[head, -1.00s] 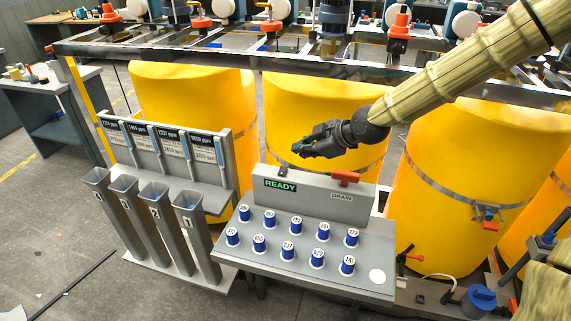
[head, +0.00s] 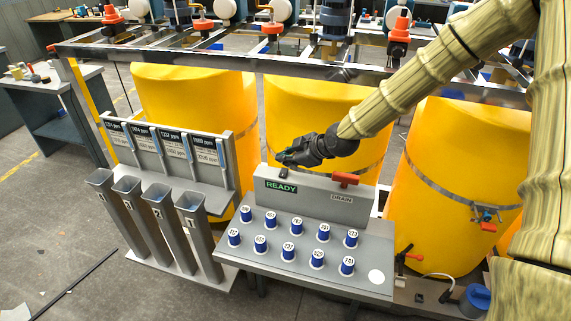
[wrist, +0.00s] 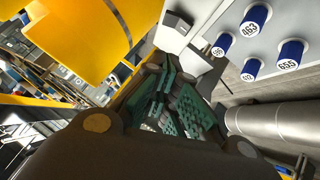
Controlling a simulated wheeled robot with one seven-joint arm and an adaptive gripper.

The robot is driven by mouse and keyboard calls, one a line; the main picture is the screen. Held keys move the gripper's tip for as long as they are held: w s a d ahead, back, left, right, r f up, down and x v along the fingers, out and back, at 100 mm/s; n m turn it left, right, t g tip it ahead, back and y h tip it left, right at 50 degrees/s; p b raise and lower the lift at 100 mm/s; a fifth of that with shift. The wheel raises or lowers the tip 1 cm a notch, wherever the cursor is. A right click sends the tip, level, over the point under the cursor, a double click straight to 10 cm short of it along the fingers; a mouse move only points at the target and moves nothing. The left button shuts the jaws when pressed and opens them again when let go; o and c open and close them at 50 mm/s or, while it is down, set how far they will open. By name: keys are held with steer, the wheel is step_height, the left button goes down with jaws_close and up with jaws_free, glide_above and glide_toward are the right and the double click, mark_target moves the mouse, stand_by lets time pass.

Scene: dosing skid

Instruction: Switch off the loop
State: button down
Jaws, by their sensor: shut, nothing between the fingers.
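My gripper (head: 284,158) is shut and empty. It hangs above and behind the left end of the grey control box, apart from it. The box carries a lit green READY sign (head: 281,187), a DRAIN label (head: 341,198) and a red handle (head: 345,178) lying crosswise on top. Below, blue numbered cylinders (head: 288,250) with white tops stand in two rows on a sloped grey panel (head: 258,270). In the wrist view my green-padded fingers (wrist: 172,108) are together, with several blue cylinders (wrist: 252,20) at upper right. I see no part marked as a loop switch.
Yellow tanks (head: 190,100) stand close behind the box. Left are grey numbered tubes (head: 158,222) under a rack of ppm cards (head: 172,142). A steel rail (head: 230,62) runs above. A red-handled valve (head: 403,254) is right of the panel.

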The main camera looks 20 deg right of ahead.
mark_target(285, 174)
steer(key=shift+x, duration=0.85)
steer(key=shift+w+d+f+p, duration=0.2)
steer(key=shift+f+p, duration=0.15)
steer(key=shift+f, duration=0.25)
steer(key=shift+w+d+f+p, duration=0.1)
steer(key=shift+w+f+p, duration=0.2)
steer(key=shift+f, duration=0.35)
steer(key=shift+w+d+f+p, duration=0.15)
steer(key=shift+f+p, duration=0.2)
steer(key=shift+f, duration=0.25)
steer(key=shift+w+d+f+b, duration=0.1)
steer(key=shift+w+f+b, duration=0.1)
steer(key=shift+f+b, duration=0.3)
steer(key=shift+r, duration=0.3)
steer(key=shift+s+f, duration=0.1)
steer(key=shift+f, duration=0.05)
steer(key=shift+s+a+f, duration=0.25)
steer(key=shift+s+a, duration=0.15)
steer(key=shift+s, duration=0.3)
